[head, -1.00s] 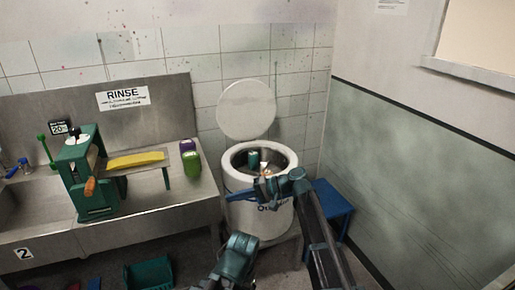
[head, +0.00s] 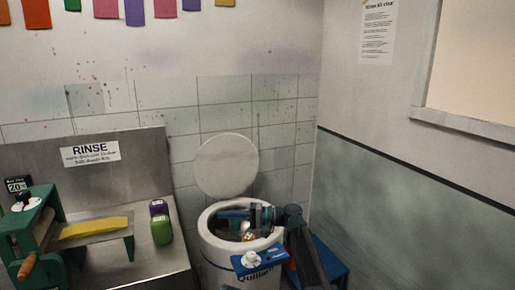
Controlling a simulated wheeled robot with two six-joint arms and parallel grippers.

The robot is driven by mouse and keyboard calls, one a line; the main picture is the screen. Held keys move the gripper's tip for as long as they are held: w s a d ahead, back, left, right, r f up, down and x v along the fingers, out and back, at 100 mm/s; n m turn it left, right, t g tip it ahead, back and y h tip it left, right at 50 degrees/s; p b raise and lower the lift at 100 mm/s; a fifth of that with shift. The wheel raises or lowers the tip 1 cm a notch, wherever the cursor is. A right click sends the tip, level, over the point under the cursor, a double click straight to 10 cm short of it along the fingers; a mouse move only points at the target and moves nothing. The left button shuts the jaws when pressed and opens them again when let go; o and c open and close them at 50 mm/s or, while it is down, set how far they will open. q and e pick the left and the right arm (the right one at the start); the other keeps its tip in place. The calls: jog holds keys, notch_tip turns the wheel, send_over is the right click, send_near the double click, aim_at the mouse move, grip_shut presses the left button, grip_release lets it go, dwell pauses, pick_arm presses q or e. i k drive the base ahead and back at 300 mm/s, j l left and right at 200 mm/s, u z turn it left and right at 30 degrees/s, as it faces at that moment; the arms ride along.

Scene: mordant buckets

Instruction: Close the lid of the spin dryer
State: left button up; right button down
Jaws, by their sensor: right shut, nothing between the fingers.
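The spin dryer (head: 212,250) is a white drum-shaped machine with its round top opening uncovered. Its round pale lid (head: 226,165) stands upright, hinged at the back and leaning near the tiled wall. My right gripper (head: 222,215) is shut and empty. It reaches in from the right across the dryer's opening, pointing left, below the lid and apparently apart from it. It hides part of the opening. Small whitish and orange items show inside, too small to name. My left gripper is not in view.
A blue panel with a white knob (head: 252,258) is at the dryer's front. A blue stool (head: 331,262) stands to the right. The steel sink counter (head: 160,270) at left bears purple and green containers (head: 162,230) and a green wringer (head: 38,232). Walls close off the back and right.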

aim_at(226, 165)
jog(key=i+l+u, duration=0.1)
jog(key=i+l, duration=0.7)
jog(key=i, duration=0.25)
jog(key=i+l+u, duration=0.1)
jog(key=i+l, duration=0.8)
jog(key=i, duration=0.15)
